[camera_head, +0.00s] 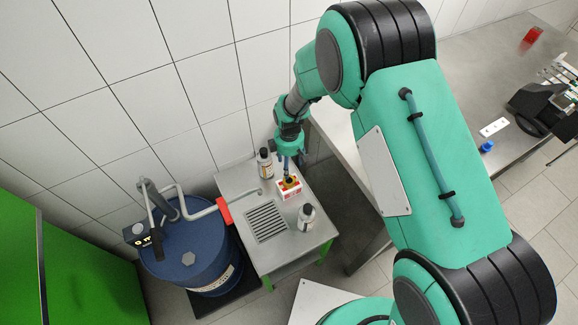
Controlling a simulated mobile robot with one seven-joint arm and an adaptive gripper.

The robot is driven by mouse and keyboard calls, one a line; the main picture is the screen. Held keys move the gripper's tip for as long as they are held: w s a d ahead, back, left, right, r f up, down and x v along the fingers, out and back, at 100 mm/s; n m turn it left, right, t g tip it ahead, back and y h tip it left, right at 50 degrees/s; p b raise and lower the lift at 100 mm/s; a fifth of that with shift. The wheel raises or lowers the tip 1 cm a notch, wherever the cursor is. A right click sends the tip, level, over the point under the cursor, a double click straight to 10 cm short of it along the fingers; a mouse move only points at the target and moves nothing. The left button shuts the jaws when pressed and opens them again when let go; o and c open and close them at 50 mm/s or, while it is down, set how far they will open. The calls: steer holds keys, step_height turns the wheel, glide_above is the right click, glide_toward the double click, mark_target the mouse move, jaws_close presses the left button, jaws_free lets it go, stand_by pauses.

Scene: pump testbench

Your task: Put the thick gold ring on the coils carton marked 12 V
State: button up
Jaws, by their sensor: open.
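A small red and white carton (287,193) stands on the metal side table, between two bottles. Its marking is too small to read. A dark and gold round thing (291,182) shows at the top of the carton; it looks like the gold ring, but its thickness and exact seat cannot be made out. My gripper (290,169) is open and points down just above the carton and the round thing. Its fingertips are small in the view, and whether they touch anything cannot be told.
A dark bottle (265,165) with a white label stands behind the carton to the left, close to my gripper. Another bottle (306,217) stands in front right. The table (232,183) has a slotted grille (266,222). A blue drum (190,255) with a pump stands left.

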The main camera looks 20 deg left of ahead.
stand_by(0.8)
steer(key=w+d+r+m+t, duration=0.1)
steer(key=d+r+m, duration=0.1)
steer(key=d+r, duration=0.5)
steer(key=w+d+r+m, duration=0.1)
steer(key=d+r+m, duration=0.15)
steer(key=r, duration=0.85)
steer(key=d+r+m+t, duration=0.1)
steer(key=d+r+m, duration=0.1)
steer(key=d+r, duration=0.45)
steer(key=s+d+r+m+t, duration=0.1)
steer(key=s+d+r+m, duration=0.1)
steer(key=s+d+r, duration=0.45)
steer(key=s+d+r+m, duration=0.1)
steer(key=d+r+m, duration=0.25)
steer(key=r, duration=0.65)
steer(key=s+d+r+m+t, duration=0.1)
steer(key=s+d+r+m, duration=0.2)
steer(key=s+d, duration=0.3)
steer(key=s+d+r+m+t, duration=0.1)
steer(key=s+d+r+m, duration=0.3)
steer(key=s+d, duration=0.3)
steer(key=s, duration=0.5)
steer(key=shift+s+r+t, duration=0.3)
steer(key=shift+s+r, duration=0.05)
steer(key=shift+d, duration=0.1)
steer(key=shift+f+b, duration=1.3)
